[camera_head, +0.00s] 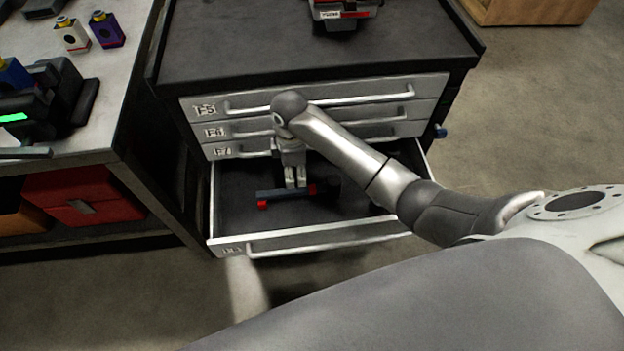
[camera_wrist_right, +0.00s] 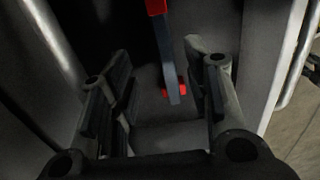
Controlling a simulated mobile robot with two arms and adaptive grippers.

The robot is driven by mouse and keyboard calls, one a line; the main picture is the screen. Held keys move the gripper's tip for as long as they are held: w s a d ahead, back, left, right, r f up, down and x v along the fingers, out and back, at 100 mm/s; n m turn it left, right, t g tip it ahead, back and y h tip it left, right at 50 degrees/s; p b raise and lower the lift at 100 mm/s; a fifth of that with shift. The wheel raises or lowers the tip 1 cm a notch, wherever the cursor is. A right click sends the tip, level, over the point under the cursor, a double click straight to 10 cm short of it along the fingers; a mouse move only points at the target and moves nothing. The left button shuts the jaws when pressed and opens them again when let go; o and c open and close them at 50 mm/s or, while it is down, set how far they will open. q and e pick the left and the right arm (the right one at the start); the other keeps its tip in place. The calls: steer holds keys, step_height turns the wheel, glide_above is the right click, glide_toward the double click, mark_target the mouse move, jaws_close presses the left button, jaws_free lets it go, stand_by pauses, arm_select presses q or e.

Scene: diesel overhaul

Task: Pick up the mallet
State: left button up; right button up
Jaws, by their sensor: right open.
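The mallet (camera_head: 278,194), a blue-grey bar with red ends, lies in the open bottom drawer (camera_head: 330,237). A dark part beside its right red end blends into the drawer floor, so I cannot make out its full shape. My right gripper (camera_head: 294,183) reaches down into the drawer from above and hides part of the bar. In the right wrist view, the gripper (camera_wrist_right: 162,75) is open, and the mallet (camera_wrist_right: 170,55) shows between and beyond its fingers. I see no grip on it. My left gripper is not in view.
Closed drawers with bar handles (camera_head: 350,112) sit above the open one. The dark cabinet top (camera_head: 240,50) bears a red-and-grey device (camera_head: 343,12). A workbench (camera_head: 130,80) with several parts and a red bin (camera_head: 83,196) stand at the left. Floor is open at the right.

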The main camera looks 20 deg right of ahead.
mark_target(293, 190)
steer(key=f, duration=0.1)
steer(key=s+f, duration=0.1)
steer(key=f, duration=0.1)
steer(key=shift+f, duration=0.25)
steer(key=shift+w+f, duration=0.1)
steer(key=shift+f, duration=0.2)
steer(key=shift+w+a+f, duration=0.1)
steer(key=shift+a+f, duration=0.05)
steer(key=shift+f, duration=0.15)
steer(key=f, duration=0.4)
steer(key=shift+w+a+b, duration=0.15)
steer(key=shift+a+b, duration=0.15)
steer(key=shift+a, duration=0.1)
steer(key=shift+f, duration=0.25)
steer(key=shift+c, duration=1.2)
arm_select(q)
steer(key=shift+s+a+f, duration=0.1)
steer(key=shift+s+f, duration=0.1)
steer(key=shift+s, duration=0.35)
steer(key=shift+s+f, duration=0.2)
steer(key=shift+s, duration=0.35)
arm_select(e)
jaws_close()
